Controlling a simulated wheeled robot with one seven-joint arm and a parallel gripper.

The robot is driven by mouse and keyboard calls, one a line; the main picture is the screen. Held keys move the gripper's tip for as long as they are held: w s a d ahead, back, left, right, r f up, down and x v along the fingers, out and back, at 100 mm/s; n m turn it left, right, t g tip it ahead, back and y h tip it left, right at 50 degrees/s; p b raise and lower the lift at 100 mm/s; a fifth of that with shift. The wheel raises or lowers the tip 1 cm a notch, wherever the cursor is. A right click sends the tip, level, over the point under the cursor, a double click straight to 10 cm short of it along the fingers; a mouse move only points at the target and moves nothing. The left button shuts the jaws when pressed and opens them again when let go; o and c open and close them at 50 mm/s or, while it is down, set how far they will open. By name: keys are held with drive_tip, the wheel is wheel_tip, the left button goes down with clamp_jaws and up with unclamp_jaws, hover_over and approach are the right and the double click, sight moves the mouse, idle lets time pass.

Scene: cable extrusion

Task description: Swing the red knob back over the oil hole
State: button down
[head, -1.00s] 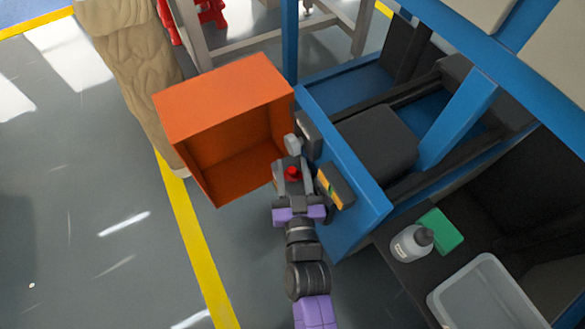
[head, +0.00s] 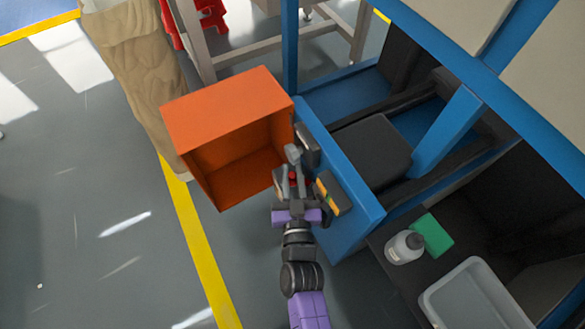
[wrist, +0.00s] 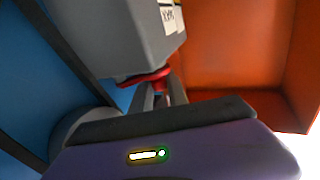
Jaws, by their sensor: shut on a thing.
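The red knob (head: 292,174) shows as a small red spot at my gripper, beside the blue machine frame. In the wrist view the red knob (wrist: 147,77) sits under a grey block-shaped housing (wrist: 140,35). My gripper (head: 291,183) is at the knob, and its fingers (wrist: 158,92) are shut on it from below in the wrist view. The fingers and housing hide part of the knob. I cannot make out the oil hole in either view.
An open orange box (head: 225,110) stands just left of my gripper. The blue machine frame (head: 362,205) is close on the right, with a dark control box (head: 333,193) on it. A bottle (head: 404,247), a green block (head: 432,235) and a grey bin (head: 470,296) lie lower right.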

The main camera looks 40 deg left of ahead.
drive_tip(key=p, duration=0.1)
drive_tip(key=a+p, duration=0.1)
drive_tip(key=p, duration=0.1)
drive_tip(key=shift+s+r, duration=0.25)
drive_tip(key=shift+s, duration=0.1)
drive_tip(key=shift+m+t+h+p, duration=0.3)
drive_tip(key=shift+h+p, duration=0.1)
drive_tip(key=shift+p, duration=0.85)
drive_tip(key=shift+w+d+r+p, duration=0.1)
drive_tip(key=shift+p, duration=0.45)
drive_tip(key=shift+f+m+t+h, duration=0.2)
drive_tip(key=shift+m+t+h, duration=0.1)
drive_tip(key=shift+t+h, duration=0.15)
drive_tip(key=shift+w+h, duration=0.15)
drive_tip(key=shift+h, duration=0.1)
drive_tip(key=shift+d+f+m+t, duration=0.1)
drive_tip(key=shift+m+t, duration=0.15)
drive_tip(key=shift+m, duration=0.05)
